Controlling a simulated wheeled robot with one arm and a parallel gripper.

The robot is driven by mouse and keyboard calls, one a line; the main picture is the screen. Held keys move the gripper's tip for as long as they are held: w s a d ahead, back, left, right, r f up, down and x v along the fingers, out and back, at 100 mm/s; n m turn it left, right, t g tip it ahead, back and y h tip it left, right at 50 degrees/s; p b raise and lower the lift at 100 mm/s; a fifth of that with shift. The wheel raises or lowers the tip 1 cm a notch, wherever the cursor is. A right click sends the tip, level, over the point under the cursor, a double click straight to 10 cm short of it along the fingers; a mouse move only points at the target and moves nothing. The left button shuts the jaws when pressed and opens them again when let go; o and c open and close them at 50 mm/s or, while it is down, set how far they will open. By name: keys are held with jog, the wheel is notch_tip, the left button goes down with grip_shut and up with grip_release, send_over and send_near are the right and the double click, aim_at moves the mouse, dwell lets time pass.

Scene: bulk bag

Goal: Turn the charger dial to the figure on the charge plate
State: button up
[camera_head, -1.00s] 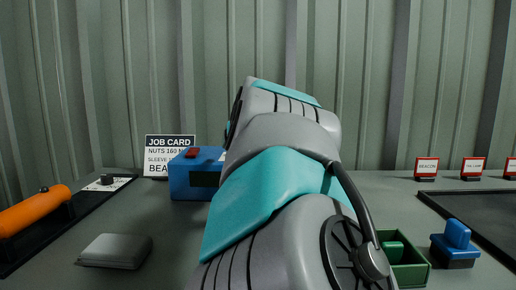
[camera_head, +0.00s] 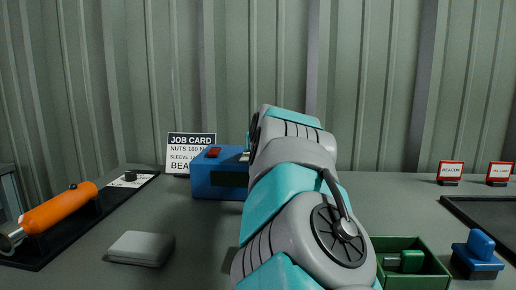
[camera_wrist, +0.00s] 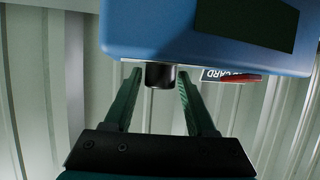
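The charger is a blue box (camera_head: 215,183) with a dark window on its front and a red block on top, partly behind my arm in the head view. In the wrist view the box (camera_wrist: 160,30) fills the top, upside down. A black round dial (camera_wrist: 160,77) sticks out from its edge. My gripper (camera_wrist: 159,75) is open, with one green finger on each side of the dial. I cannot tell whether either finger touches it. My arm hides the gripper in the head view. The dial's marking and the charge plate's figure cannot be read.
A job card (camera_head: 190,150) stands behind the charger. An orange tool (camera_head: 62,210) lies on a dark tray at left, near a grey block (camera_head: 140,248). A green bin (camera_head: 413,265) and blue block (camera_head: 478,253) are front right. Small signs (camera_head: 451,172) stand at back right.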

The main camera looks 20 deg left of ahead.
grip_shut()
jog(key=shift+f, duration=0.1)
jog(key=shift+a+f+b, duration=0.1)
jog(key=shift+b, duration=0.6)
jog(key=shift+f+n+g+y+b, duration=0.2)
jog(key=shift+n+g+y+b, duration=0.25)
jog(key=shift+b, duration=0.8)
jog(key=n+b, duration=0.1)
jog(key=g+y+b, duration=0.1)
jog(key=b, duration=0.1)
jog(key=shift+s+a+r+n+y, duration=0.1)
jog(key=shift+r+n+y, duration=0.15)
jog(key=shift+n, duration=0.1)
jog(key=shift+r+b, duration=0.1)
jog(key=shift+b, duration=0.3)
jog(key=shift+r, duration=0.1)
